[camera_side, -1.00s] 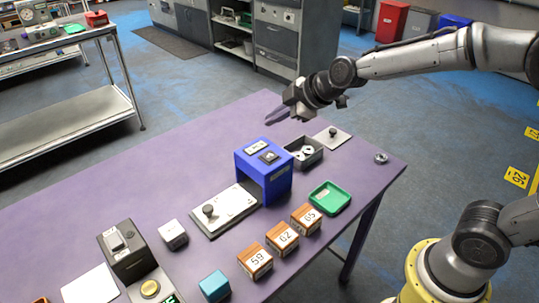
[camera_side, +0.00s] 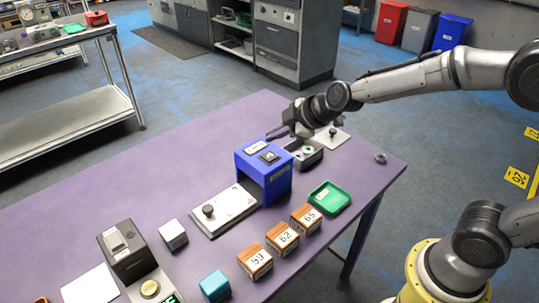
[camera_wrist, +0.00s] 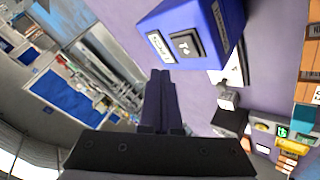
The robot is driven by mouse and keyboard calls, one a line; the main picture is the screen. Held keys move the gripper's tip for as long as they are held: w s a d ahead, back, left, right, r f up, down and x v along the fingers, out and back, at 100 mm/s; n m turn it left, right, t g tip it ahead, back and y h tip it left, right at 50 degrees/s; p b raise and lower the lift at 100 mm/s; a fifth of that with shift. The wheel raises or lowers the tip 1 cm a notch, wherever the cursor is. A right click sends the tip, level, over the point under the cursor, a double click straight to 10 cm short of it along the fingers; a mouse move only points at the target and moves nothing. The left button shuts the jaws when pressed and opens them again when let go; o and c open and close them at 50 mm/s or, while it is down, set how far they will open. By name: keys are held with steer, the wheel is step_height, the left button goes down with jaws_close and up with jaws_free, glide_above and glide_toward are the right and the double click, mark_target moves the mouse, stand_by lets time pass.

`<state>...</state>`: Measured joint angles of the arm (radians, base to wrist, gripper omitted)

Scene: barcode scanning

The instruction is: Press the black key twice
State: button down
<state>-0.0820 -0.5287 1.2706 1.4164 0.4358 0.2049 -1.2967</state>
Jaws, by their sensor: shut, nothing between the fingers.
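The black key (camera_side: 269,157) sits on top of a blue box-shaped housing (camera_side: 278,185), beside a white label (camera_side: 257,147). In the wrist view the black key (camera_wrist: 187,45) is a dark square with a small light mark, on the blue housing (camera_wrist: 225,20). My gripper (camera_side: 270,136) is shut and empty. It is just behind and above the housing in the side view, apart from the key. In the wrist view the shut fingertips (camera_wrist: 160,75) point toward the housing, a little below and left of the key.
The table's back left is clear.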

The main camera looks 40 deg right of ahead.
mark_target(274, 157)
steer(key=shift+f, duration=1.45)
steer(key=shift+f, duration=0.15)
stand_by(0.9)
steer(key=shift+f, duration=0.25)
steer(key=shift+f, duration=0.55)
stand_by(0.9)
steer(key=shift+r, duration=0.9)
steer(key=shift+r, duration=2.5)
